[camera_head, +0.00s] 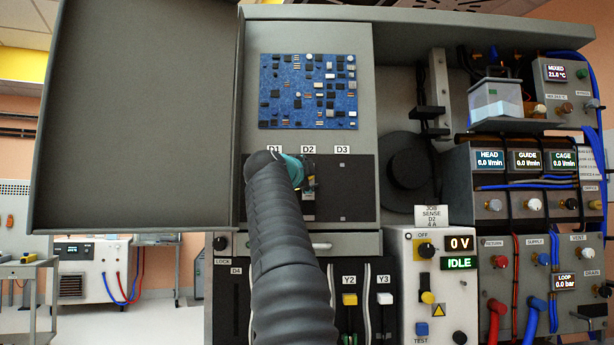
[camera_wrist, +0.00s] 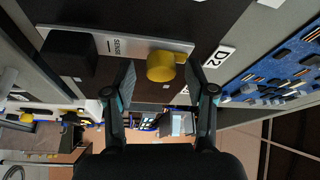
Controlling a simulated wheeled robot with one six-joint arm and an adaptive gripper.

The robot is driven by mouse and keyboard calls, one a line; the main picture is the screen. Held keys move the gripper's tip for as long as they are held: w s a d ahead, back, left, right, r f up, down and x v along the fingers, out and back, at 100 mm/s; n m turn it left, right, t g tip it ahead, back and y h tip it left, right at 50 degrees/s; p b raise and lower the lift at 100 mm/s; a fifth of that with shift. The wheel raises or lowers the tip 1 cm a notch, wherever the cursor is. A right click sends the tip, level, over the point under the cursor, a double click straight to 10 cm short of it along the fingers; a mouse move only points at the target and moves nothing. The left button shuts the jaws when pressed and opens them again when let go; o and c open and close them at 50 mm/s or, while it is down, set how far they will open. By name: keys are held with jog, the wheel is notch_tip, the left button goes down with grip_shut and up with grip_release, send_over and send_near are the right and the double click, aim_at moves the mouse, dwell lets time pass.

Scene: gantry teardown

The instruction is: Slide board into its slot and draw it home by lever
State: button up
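The board's silver front plate, marked SENSE (camera_wrist: 100,40), shows in the wrist view beside the D2 label (camera_wrist: 219,56). It carries a yellow knob (camera_wrist: 161,66) and a black block (camera_wrist: 70,52). I cannot tell how deep the board sits in its slot. My gripper (camera_wrist: 162,85) is open, its two fingers on either side of the yellow knob, with a clear gap on the left. In the head view my gripper (camera_head: 292,168) is at the D1–D2 part of the dark slot panel (camera_head: 345,190). My arm hides much of D1 and the lower part of the panel.
A large grey door (camera_head: 140,115) stands open at the left. A blue circuit board (camera_head: 308,91) is above the slots. A grey ledge with a handle (camera_head: 320,245) and the Y2 (camera_head: 349,299) and Y3 (camera_head: 384,297) switches lie below. The power box (camera_head: 440,280) reads 0 V, IDLE.

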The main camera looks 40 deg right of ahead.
jog(key=shift+a, duration=0.15)
jog(key=v, duration=1.1)
jog(key=shift+s+a, duration=0.2)
jog(key=shift+a, duration=0.1)
jog(key=shift+f, duration=0.1)
